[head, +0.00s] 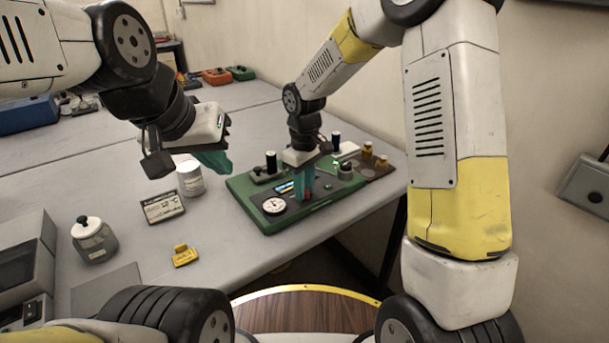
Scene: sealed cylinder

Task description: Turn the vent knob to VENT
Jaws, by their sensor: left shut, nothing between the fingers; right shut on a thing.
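I cannot read any VENT marking or tell which way that part points. My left gripper (222,165) is shut and empty, held above the table left of the panel.
Black-topped cylinders (270,161) and brass pieces (382,162) are at the panel's back and right. The table's front edge is close.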

